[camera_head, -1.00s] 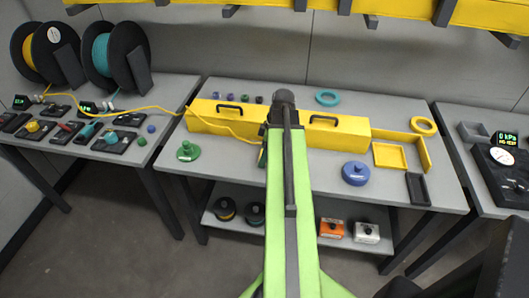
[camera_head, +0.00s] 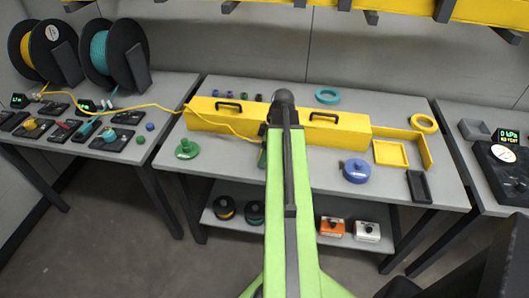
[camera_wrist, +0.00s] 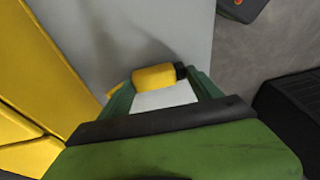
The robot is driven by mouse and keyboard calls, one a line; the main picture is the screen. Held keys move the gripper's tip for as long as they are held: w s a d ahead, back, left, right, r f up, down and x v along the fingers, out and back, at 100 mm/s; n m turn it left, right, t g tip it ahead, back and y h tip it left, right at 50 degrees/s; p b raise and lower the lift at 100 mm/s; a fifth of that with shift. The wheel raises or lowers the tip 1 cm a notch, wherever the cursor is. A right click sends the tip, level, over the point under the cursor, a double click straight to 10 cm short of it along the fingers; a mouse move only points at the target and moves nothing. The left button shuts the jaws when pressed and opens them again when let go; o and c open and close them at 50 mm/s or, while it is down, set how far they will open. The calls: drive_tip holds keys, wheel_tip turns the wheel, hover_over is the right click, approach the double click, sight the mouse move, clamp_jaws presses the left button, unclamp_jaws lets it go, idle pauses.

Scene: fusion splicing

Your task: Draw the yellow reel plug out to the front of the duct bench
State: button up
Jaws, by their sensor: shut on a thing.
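The yellow reel plug (camera_wrist: 155,77), a short yellow cylinder with a dark end, shows in the wrist view. My gripper (camera_wrist: 160,84) is shut on it, one green finger at each side. In the head view my arm hides the plug and most of the gripper. The yellow duct (camera_head: 222,116), with two black handles, lies across the duct bench (camera_head: 320,180). My gripper is at the duct's front side. A thin yellow cable (camera_head: 150,106) runs from the left bench over the duct's left part and down its front towards my gripper.
A green disc fitting (camera_head: 187,150) stands left of my arm and a blue one (camera_head: 355,171) right. A yellow tray (camera_head: 390,154) and a black tray (camera_head: 417,187) lie at the bench's right. The bench front between the fittings is mostly clear.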

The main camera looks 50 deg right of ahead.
drive_tip(key=o, duration=1.7)
drive_tip(key=shift+s+d+r+p, duration=0.1)
drive_tip(key=shift+r+p, duration=0.5)
drive_tip(key=shift+p, duration=0.05)
drive_tip(key=p+v, duration=1.5)
drive_tip(key=v, duration=0.1)
drive_tip(key=shift+p, duration=0.35)
drive_tip(key=shift+d, duration=0.1)
